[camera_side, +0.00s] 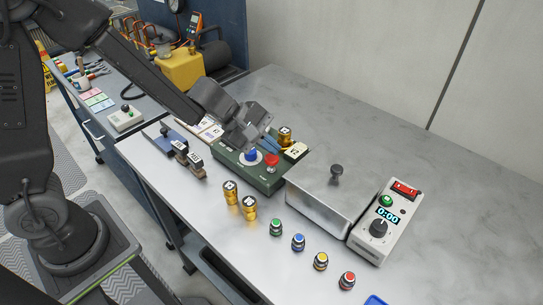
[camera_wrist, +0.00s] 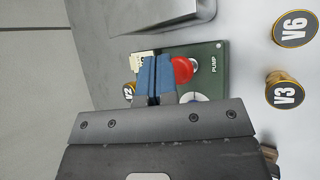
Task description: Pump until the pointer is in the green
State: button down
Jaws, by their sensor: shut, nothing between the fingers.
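A green panel (camera_side: 237,160) stands on the bench in the side view; it also shows in the wrist view (camera_wrist: 208,52). It carries a red mushroom button (camera_side: 271,160) with the word PUMP beside it in the wrist view (camera_wrist: 183,70). A round blue-and-white part (camera_side: 251,156) sits next to the red button; my gripper partly hides it in the wrist view. My gripper (camera_wrist: 154,65) has blue fingers, shut and empty, over the panel beside the red button. Contact cannot be told. No pointer or green zone can be read.
A metal box with a black knob (camera_side: 337,171) and a timer unit reading 0:00 (camera_side: 379,229) stand to the right. Gold cans (camera_side: 249,207) and several coloured knobs (camera_side: 298,242) line the front. A small round gauge (camera_side: 176,5) is at the back left. The bench's back right is clear.

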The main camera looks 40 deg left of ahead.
aim_at(270, 159)
jog(key=shift+r, duration=0.1)
jog(key=shift+r, duration=2.5)
dwell(0.7)
notch_tip(270, 159, up, 4)
jog(key=shift+f, duration=0.1)
dwell(0.3)
jog(key=shift+f, duration=0.1)
jog(key=shift+f, duration=4.35)
jog(key=shift+f, duration=0.1)
jog(key=shift+f, duration=0.3)
